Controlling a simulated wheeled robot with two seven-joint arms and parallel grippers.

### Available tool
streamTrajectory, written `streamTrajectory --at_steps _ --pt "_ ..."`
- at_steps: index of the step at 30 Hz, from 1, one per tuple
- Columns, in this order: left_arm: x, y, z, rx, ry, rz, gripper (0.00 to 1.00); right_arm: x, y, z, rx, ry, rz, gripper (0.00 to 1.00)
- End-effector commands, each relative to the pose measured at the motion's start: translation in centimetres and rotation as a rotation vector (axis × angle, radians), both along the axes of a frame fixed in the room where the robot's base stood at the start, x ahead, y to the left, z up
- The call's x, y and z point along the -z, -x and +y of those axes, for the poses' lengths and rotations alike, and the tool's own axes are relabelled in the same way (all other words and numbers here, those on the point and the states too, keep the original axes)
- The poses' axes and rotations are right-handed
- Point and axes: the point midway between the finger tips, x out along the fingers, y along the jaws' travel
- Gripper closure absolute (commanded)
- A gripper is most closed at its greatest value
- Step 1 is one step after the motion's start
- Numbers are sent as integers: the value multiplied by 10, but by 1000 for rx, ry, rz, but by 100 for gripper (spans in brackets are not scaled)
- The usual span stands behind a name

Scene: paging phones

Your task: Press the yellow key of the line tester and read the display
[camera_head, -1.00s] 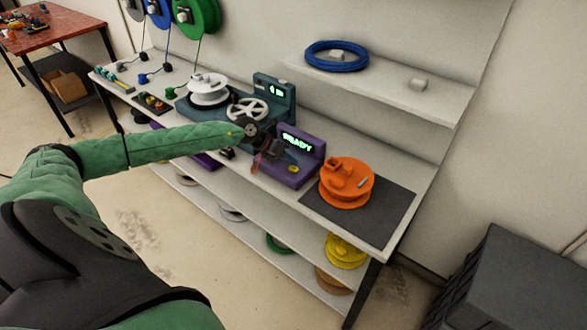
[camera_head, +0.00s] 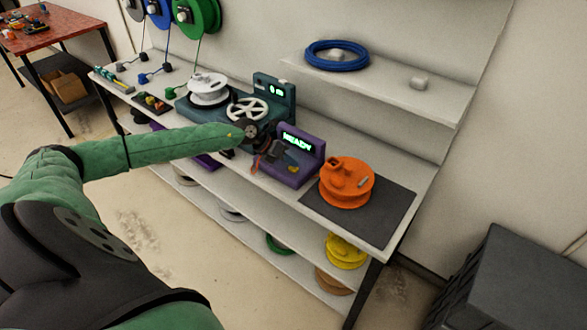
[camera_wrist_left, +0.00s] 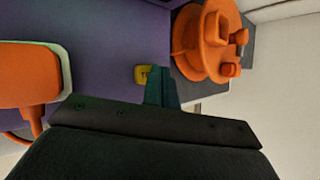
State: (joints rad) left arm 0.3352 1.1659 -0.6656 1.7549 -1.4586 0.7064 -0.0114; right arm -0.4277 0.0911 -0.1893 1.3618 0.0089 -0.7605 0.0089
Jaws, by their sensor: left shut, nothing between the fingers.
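The purple line tester (camera_head: 311,158) stands on the bench. Its lit green display (camera_head: 297,142) reads READY in the head view. The yellow key (camera_head: 293,170) is on its lower front part and is partly covered by my left gripper (camera_head: 286,162). In the left wrist view the yellow key (camera_wrist_left: 141,75) shows right beside the shut, empty fingers of my left gripper (camera_wrist_left: 160,75). I cannot tell whether the fingers touch it. The display does not show in the wrist view. My right gripper is not in view.
An orange reel (camera_head: 346,183) sits on a dark mat (camera_head: 393,208) just right of the tester. A teal machine with a handwheel (camera_head: 247,109) and white spool (camera_head: 208,85) stands to the left.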

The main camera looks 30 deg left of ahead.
Motion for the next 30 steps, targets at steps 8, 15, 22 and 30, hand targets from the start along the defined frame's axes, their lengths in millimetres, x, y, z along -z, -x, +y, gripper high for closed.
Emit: streamTrajectory --at_steps 8,15,22,30 --pt "2 0 0 0 0 0 100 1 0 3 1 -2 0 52" --pt "4 0 0 0 0 0 100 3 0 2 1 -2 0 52" --pt "6 0 0 0 0 0 100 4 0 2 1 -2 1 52" --pt "9 0 0 0 0 0 100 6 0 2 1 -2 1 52"
